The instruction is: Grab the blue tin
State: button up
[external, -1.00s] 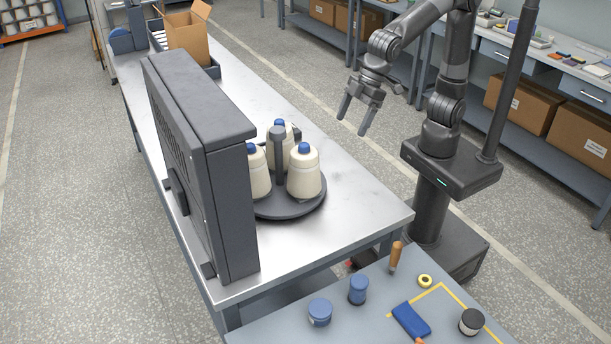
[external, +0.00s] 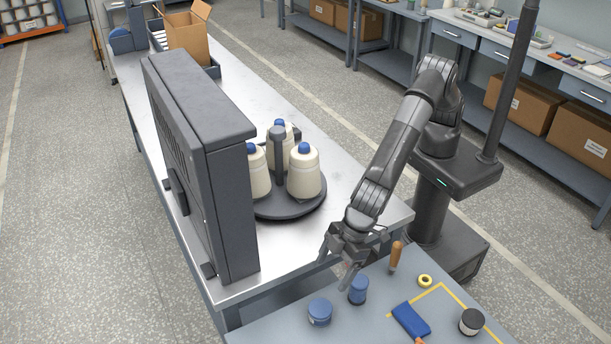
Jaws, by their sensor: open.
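A short, wide blue tin (external: 320,313) stands on the small blue-grey table in the external view, near the table's left corner. A taller, narrower blue container (external: 358,290) stands just to its right. My gripper (external: 335,272) is open and empty, with its fingers pointing down. In the picture it is above and behind the two blue things, close to the taller one. I cannot tell its exact height. Nothing is between its fingers.
A wooden-handled tool (external: 396,257), yellow tape roll (external: 425,281), blue cloth-like item (external: 411,320) and dark-lidded jar (external: 472,321) are on the small table (external: 270,331).

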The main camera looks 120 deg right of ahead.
aim_at(321, 307)
jog(key=x, duration=0.4)
jog(key=a+x, duration=0.1)
jog(key=x, duration=0.3)
jog(key=a+x, duration=0.1)
jog(key=x, duration=0.3)
jog(key=shift+f, duration=0.45)
jog(key=shift+s, duration=0.1)
jog(key=c, duration=1.1)
